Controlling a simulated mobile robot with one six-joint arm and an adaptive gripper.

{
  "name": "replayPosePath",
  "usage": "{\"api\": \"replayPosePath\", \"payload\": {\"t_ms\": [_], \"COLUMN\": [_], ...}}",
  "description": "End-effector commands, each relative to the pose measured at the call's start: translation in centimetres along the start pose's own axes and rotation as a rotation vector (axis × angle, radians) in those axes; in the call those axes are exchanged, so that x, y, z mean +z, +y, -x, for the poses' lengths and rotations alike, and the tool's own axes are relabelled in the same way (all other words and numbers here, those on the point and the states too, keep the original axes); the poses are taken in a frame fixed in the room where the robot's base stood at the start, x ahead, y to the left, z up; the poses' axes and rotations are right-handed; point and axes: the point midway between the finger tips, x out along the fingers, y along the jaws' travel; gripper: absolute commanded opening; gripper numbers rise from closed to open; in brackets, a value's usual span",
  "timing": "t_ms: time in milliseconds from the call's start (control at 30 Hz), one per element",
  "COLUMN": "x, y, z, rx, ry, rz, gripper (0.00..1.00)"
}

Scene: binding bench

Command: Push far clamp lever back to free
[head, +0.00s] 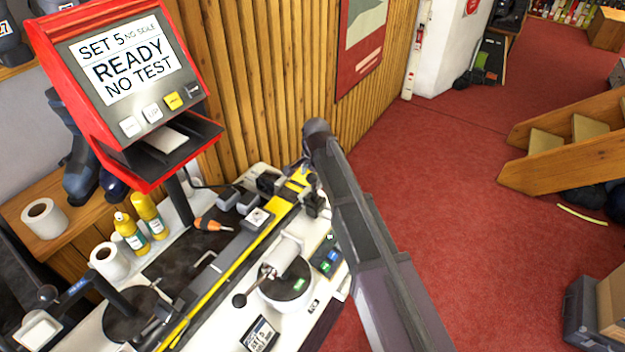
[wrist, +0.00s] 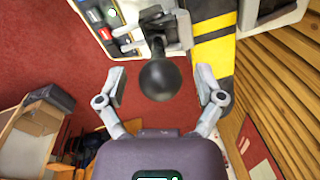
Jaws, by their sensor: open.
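In the wrist view a dark round lever knob (wrist: 160,77) on a short stem sits between the open fingers of my gripper (wrist: 161,82). There is a visible gap on each side, and neither finger appears to touch it. The grey clamp body (wrist: 178,32) is just beyond it, beside the yellow and black bar (wrist: 213,48). In the head view that bar (head: 235,262) runs along the bench, and its far end lies beside my arm. The far clamp (head: 314,204) shows there as dark parts; my arm hides much of that area, and the fingers are hard to make out.
A nearer round base with a black-knobbed lever (head: 239,300) stands on the white bench. A red display unit (head: 125,75) reads "READY". Slatted wood wall (head: 270,80) stands behind; red floor is open at right.

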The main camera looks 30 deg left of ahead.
Motion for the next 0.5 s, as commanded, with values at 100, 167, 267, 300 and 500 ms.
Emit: {"api": "replayPosePath", "payload": {"t_ms": [100,167,267,300,500], "x": [0.01,0.01,0.01,0.01,-0.14], "y": [-0.01,-0.01,-0.01,-0.01,0.51], "z": [0.02,0.02,0.02,0.02,0.07], "rx": [0.000,0.000,0.000,0.000,0.000], "ry": [0.000,0.000,0.000,0.000,0.001], "rz": [0.000,0.000,0.000,0.000,-0.001], "gripper": [0.87,0.78,0.48,0.36,0.00]}}
